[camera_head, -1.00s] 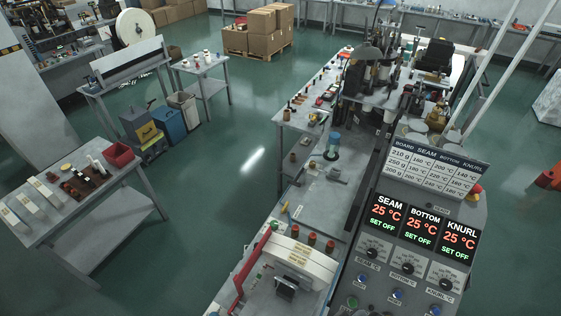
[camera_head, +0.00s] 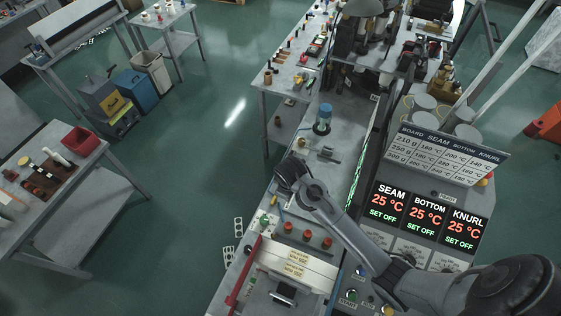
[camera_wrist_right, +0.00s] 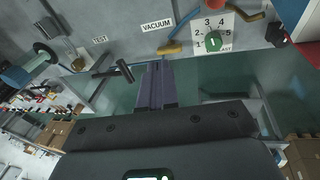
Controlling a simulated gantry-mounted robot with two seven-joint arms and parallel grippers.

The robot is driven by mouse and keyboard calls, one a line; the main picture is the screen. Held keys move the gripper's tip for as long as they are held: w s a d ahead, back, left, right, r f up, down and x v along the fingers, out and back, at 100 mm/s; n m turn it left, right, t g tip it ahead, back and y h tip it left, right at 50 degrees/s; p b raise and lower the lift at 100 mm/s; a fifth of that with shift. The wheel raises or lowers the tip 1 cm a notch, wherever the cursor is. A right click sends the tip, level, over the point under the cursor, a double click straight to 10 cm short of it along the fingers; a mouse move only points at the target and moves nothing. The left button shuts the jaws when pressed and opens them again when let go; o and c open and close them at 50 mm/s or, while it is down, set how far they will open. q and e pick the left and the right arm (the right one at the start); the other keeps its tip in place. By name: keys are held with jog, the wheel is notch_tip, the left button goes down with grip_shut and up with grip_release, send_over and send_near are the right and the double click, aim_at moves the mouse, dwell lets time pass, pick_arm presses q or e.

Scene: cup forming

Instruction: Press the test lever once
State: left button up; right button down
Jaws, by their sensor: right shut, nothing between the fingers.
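In the right wrist view, a dark T-shaped lever (camera_wrist_right: 112,72) sticks out below a TEST label (camera_wrist_right: 100,40). I take it for the test lever; in the head view I cannot make it out for sure. My right gripper's shut, empty fingers (camera_wrist_right: 155,86) are in the middle of the wrist view, just right of this lever with a gap showing. In the head view my right arm reaches from the lower right to the bench's left edge, with the gripper end (camera_head: 286,176) there. My left gripper is not in view.
In the wrist view, a yellow-ended handle (camera_wrist_right: 172,47) sits by the VACUUM label (camera_wrist_right: 157,24), right of it a numbered dial (camera_wrist_right: 212,43). A blue-topped spool (camera_head: 323,118) stands on the bench. A red handle (camera_head: 240,272) is nearer. Open floor lies left of the bench.

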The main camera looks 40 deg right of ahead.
jog(key=w+d+r, duration=0.2)
jog(key=w, duration=0.3)
jog(key=w+d+r+n+g, duration=0.1)
jog(key=w+d+r, duration=0.2)
jog(key=w, duration=0.3)
jog(key=shift+d, duration=0.1)
jog(key=shift+w+d+f+b, duration=0.3)
jog(key=shift+f+b, duration=0.5)
jog(key=shift+f, duration=1.5)
jog(key=shift+w+d+f+b, duration=0.1)
jog(key=shift+d+f+b, duration=0.55)
jog(key=shift+f, duration=1.6)
jog(key=shift+w+d+f+b, duration=0.25)
jog(key=shift+f+b, duration=0.65)
jog(key=shift+f, duration=1.4)
